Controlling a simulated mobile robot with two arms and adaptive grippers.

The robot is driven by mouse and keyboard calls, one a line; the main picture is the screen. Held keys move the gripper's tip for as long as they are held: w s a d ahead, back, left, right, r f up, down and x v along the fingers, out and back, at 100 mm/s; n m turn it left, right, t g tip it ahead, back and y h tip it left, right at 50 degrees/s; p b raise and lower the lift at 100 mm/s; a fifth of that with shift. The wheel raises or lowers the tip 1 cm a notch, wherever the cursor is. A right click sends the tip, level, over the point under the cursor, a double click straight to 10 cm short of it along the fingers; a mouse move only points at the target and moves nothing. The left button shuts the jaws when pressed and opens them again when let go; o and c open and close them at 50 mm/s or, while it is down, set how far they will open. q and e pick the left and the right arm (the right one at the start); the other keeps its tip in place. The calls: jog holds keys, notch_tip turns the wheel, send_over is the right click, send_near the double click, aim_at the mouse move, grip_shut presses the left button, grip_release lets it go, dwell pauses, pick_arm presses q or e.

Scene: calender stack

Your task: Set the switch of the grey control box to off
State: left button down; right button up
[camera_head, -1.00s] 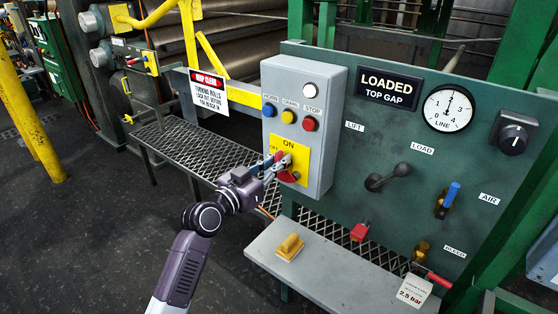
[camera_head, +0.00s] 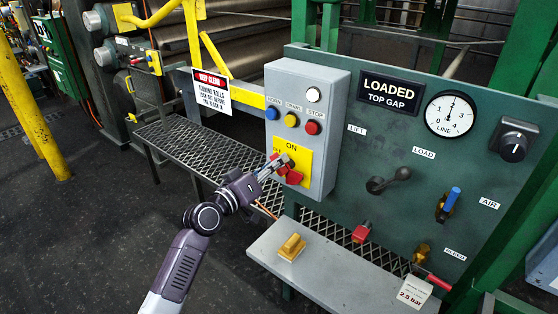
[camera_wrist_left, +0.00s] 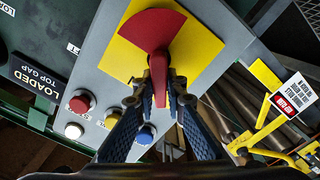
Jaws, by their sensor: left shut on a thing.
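The grey control box (camera_head: 335,135) hangs on the green panel. A yellow plate (camera_head: 305,158) on its lower front reads ON at the top, with a small label at its upper left. The red switch (camera_head: 294,177) sits on this plate. My left gripper (camera_head: 280,165) reaches it from the lower left and partly hides it. In the left wrist view, the wide red part of the switch (camera_wrist_left: 152,30) lies over the yellow plate, and its narrow handle is between the two fingertips (camera_wrist_left: 160,82), which are shut on it. My right gripper is not in view.
Above the switch are blue, yellow, red and white buttons (camera_head: 312,128). Levers (camera_head: 388,180) and a gauge (camera_head: 451,112) are on the panel. A mesh platform (camera_head: 195,150) lies behind the gripper.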

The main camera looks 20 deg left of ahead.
pick_arm(q)
jog(key=n, duration=0.4)
jog(key=shift+w+a+f+n+p, duration=0.15)
jog(key=shift+a+f+n+p, duration=0.2)
jog(key=shift+n+p, duration=0.05)
jog(key=n, duration=0.2)
jog(key=f+n+p, duration=0.1)
jog(key=n, duration=0.2)
jog(key=shift+a+f, duration=0.1)
jog(key=shift+a, duration=0.05)
jog(key=shift+f+n, duration=0.1)
jog(key=shift+n, duration=0.3)
jog(key=c, duration=2)
grip_release()
jog(key=shift+o, duration=0.2)
jog(key=v, duration=1.2)
